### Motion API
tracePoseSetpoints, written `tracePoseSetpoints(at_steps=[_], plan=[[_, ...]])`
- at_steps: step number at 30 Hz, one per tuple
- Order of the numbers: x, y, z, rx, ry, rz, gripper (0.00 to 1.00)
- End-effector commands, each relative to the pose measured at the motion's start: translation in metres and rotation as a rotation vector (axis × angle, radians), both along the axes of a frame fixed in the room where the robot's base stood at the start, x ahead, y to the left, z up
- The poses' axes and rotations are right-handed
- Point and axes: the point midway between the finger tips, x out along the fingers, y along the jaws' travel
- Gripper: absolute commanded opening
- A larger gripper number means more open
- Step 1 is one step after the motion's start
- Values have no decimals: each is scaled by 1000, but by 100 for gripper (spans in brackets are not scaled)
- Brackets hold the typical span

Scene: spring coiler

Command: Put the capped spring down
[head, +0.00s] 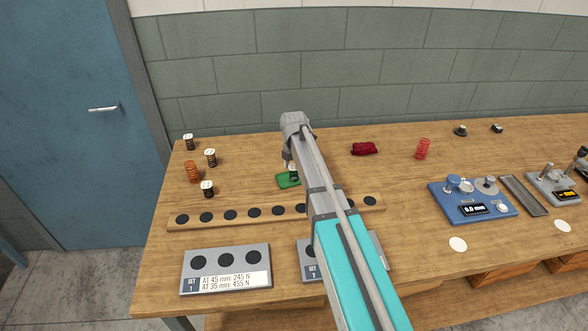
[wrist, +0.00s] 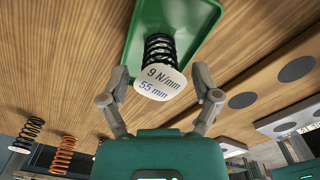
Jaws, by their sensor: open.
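The capped spring (wrist: 158,55) is a black coil with a white cap marked "9 N/mm 55 mm". In the wrist view its lower end meets the green tray (wrist: 190,15), and it appears to stand on it. My gripper (wrist: 160,76) is open, with one finger on each side of the cap and a visible gap at both sides. In the head view my arm hides much of this spot; the green tray (head: 286,182) shows beside my gripper (head: 291,168), and the spring is only partly visible there.
Several springs stand at the left, including an orange one (head: 192,172) and a white-capped one (head: 207,189). A wooden strip with dark spots (head: 175,224) and the SET 1 block (head: 190,289) lie in front.

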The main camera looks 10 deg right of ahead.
Motion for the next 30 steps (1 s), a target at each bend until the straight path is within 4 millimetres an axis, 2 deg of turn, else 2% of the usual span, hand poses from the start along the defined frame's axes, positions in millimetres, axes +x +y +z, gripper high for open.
tracePoseSetpoints(at_steps=[3, 30], plan=[[0, 0, 14, 0, 0, 0, 80], [0, 0, 87, 0, 0, 0, 80]])
